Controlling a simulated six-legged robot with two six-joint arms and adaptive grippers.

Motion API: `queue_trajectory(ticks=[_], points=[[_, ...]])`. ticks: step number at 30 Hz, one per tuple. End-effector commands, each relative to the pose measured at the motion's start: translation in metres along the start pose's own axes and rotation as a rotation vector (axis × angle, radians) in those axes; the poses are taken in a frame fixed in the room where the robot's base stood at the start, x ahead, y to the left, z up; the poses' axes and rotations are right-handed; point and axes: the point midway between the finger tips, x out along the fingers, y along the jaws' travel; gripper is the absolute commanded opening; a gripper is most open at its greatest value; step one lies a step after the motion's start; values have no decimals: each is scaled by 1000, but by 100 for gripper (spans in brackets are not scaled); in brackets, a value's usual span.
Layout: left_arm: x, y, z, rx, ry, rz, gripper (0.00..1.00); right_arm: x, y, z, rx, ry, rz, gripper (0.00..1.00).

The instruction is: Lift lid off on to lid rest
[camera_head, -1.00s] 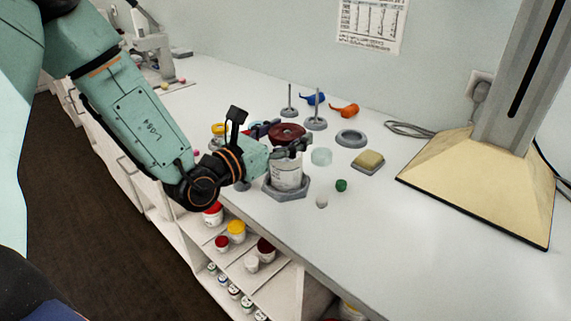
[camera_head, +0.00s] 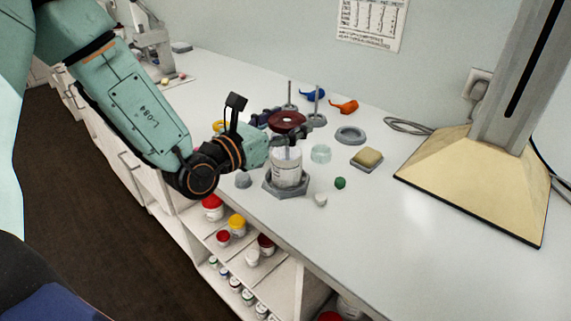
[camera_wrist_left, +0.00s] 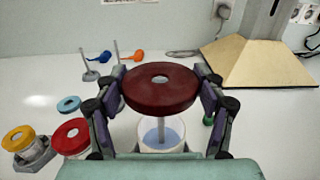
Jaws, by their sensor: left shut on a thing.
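The dark red lid (camera_head: 287,119), a thick disc with a central hole, is held level above the jar. My left gripper (camera_wrist_left: 161,95) is shut on it, with fingers on both sides in the left wrist view. A grey rod shows under the lid, reaching down to the jar mouth. The clear jar (camera_head: 287,173) with pale contents stands upright in a grey hexagonal holder (camera_head: 285,192). Its top shows open below the lid in the wrist view (camera_wrist_left: 160,138). A grey ring (camera_head: 351,135), perhaps the lid rest, lies empty behind and right of the jar. My right gripper is not in view.
A clear ring-like piece (camera_head: 321,153), a sponge on a tray (camera_head: 367,159), a green ball (camera_head: 340,183) and a white piece (camera_head: 320,199) lie right of the jar. Upright posts (camera_head: 316,107) stand behind. A red-lidded jar (camera_wrist_left: 71,136) stands left in the wrist view.

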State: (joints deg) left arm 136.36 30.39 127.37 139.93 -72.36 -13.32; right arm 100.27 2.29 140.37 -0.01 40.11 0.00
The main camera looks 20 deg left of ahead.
Motion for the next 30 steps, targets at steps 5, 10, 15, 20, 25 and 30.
queue_trajectory(ticks=[5, 10, 15, 20, 25, 30], points=[[-4, 1, 0, -3, 1, 1, 40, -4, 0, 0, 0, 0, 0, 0], [-13, 1, 1, -3, 1, 2, 40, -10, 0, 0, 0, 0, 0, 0], [-22, 1, 1, -3, 1, 2, 40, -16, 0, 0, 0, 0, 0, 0], [-30, 1, 1, -3, 2, 1, 40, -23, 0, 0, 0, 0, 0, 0], [-39, 0, 1, -3, 1, 1, 40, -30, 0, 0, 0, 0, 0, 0], [-48, 0, 2, -2, 0, 2, 40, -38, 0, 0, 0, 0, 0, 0]])
